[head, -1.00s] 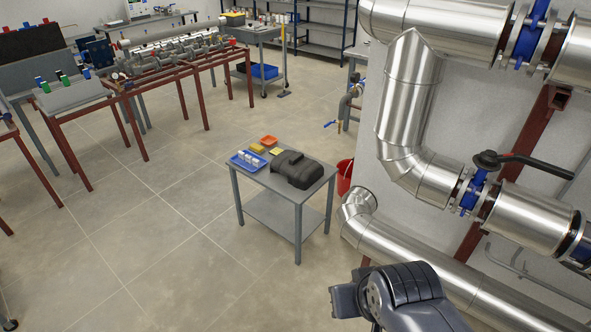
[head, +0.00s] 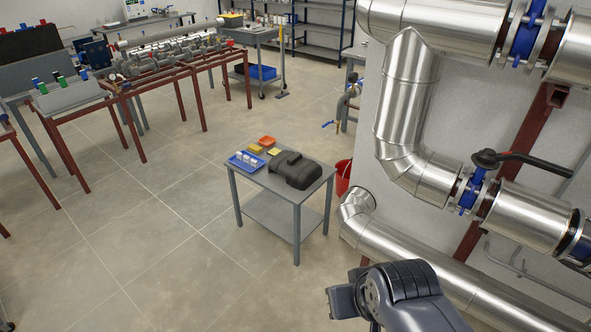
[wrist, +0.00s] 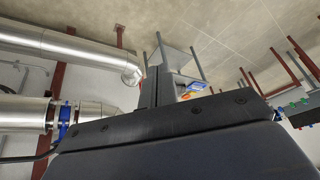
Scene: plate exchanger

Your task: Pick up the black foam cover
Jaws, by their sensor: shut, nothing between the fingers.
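The black foam cover (head: 293,170) lies on top of a small grey table (head: 262,182) in the middle of the head view. It is a bulky dark block with a narrower end toward the left. My gripper (wrist: 157,84) shows in the wrist view as dark fingers, shut with nothing between them. It is well apart from the cover. In the wrist view, the small table (wrist: 178,62) appears upside down beyond the fingers, and I cannot make out the cover there.
A blue tray with white pieces (head: 246,161), a yellow item (head: 256,149) and an orange bin (head: 268,141) share the tabletop. A red bucket (head: 344,177) stands behind it. Large silver pipes (head: 430,255) and a valve handle (head: 535,163) crowd the right. Floor left of the table is clear.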

